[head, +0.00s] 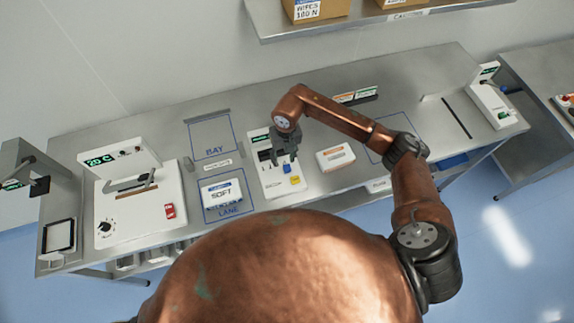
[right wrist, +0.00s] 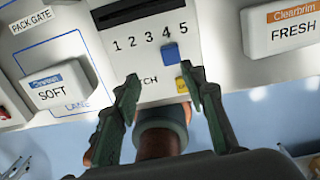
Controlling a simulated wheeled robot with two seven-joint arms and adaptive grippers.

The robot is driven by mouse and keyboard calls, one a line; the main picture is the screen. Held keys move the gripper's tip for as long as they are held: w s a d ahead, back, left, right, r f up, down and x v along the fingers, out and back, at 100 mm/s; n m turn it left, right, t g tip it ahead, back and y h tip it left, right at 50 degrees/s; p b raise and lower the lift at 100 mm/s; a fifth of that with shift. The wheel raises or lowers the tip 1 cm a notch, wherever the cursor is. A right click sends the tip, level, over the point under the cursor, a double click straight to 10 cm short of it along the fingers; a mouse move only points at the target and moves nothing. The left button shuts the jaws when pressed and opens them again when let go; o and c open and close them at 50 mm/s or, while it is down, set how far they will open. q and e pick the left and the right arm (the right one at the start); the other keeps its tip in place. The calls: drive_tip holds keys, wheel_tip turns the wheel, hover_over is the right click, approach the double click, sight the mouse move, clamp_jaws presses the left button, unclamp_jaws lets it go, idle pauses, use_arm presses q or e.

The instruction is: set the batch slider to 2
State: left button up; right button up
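The batch panel (head: 270,184) is a white unit with a row of numbers 1 to 5, shown in the right wrist view (right wrist: 150,88). A blue slider knob (right wrist: 170,52) sits just below the number 4. The "BATCH" label is partly hidden by a finger. My right gripper (right wrist: 158,72) is open and empty over the panel, its two fingers apart, with the knob between and just beyond the fingertips. I cannot tell how high the fingers are above it. In the head view my right gripper (head: 284,160) hangs over the panel. My left gripper is not in view.
A yellow piece (right wrist: 185,82) is on the panel beside the right-hand finger. A "SOFT" pack (head: 220,192) lies to the left, and a "FRESH" pack (head: 335,157) to the right. A machine with a 20 C display (head: 118,157) stands farther left on the metal table.

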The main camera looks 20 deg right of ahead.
sight(287, 167)
drive_tip(key=shift+w+d+f+h, duration=0.15)
drive_tip(key=shift+d+h, duration=0.15)
drive_tip(key=shift+d, duration=0.4)
drive_tip(key=shift+d+f, duration=0.1)
drive_tip(key=shift+f, duration=0.3)
wheel_tip(287, 167, down, 7)
drive_tip(key=shift+r+p, duration=0.15)
drive_tip(key=shift+p, duration=0.85)
drive_tip(key=shift+c, duration=0.3)
clamp_jaws()
